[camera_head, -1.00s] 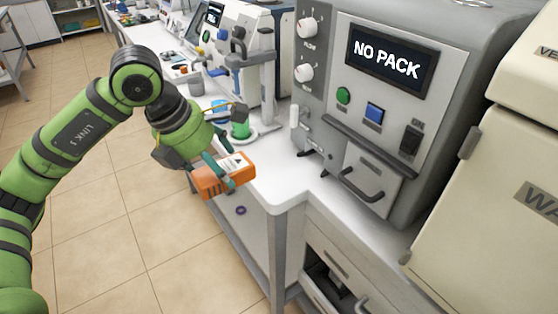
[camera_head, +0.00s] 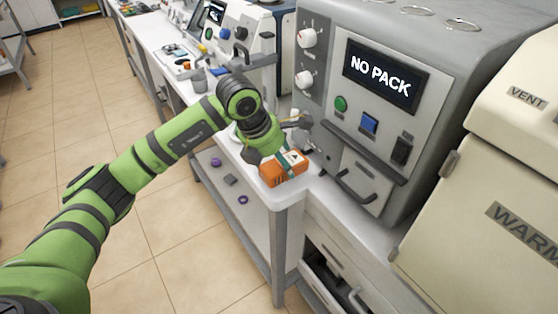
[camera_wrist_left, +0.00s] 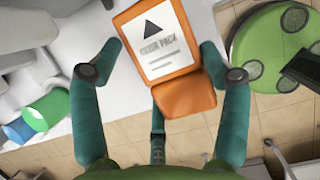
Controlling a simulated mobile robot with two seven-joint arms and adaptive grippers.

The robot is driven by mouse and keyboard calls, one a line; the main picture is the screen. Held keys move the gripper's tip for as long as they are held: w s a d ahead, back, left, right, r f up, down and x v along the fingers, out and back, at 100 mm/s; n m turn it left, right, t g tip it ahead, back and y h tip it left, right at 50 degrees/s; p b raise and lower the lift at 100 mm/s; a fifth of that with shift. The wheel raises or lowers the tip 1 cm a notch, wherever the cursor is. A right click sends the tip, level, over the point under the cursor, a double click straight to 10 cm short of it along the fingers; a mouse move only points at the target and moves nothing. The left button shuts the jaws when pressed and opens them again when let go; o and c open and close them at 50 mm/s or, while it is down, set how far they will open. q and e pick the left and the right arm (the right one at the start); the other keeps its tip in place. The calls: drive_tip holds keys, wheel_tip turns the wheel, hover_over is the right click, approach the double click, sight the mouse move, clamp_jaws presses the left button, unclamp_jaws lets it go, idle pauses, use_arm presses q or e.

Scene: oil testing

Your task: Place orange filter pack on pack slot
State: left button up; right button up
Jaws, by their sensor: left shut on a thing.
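The orange filter pack (camera_head: 284,170) has a white label with a black triangle. My left gripper (camera_head: 276,158) is shut on it and holds it over the front edge of the white bench. In the left wrist view the pack (camera_wrist_left: 183,98) sits between the teal fingers (camera_wrist_left: 160,65), label facing the camera. A grey machine (camera_head: 330,110) with a screen reading "NO PACK" stands just right of the pack. A drawer-like front with a dark handle (camera_head: 355,188) is low on its face. I cannot tell where the pack slot is. My right gripper is not in view.
A cream cabinet (camera_head: 475,220) marked "WARM" stands at the right. Another bench machine (camera_head: 235,35) and small items are at the back left. Purple rings (camera_head: 216,162) lie on the lower shelf. Tiled floor (camera_head: 170,230) is clear at left.

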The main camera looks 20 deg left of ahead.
use_arm(q)
drive_tip(key=shift+w+d+f+p, duration=0.15)
drive_tip(key=shift+f+p, duration=0.3)
drive_tip(key=shift+f, duration=0.55)
drive_tip(key=o, duration=1.4)
drive_tip(key=shift+r, duration=0.1)
drive_tip(key=shift+r, duration=0.2)
drive_tip(key=b+v, duration=0.2)
drive_tip(key=v, duration=1)
drive_tip(key=shift+f, duration=0.1)
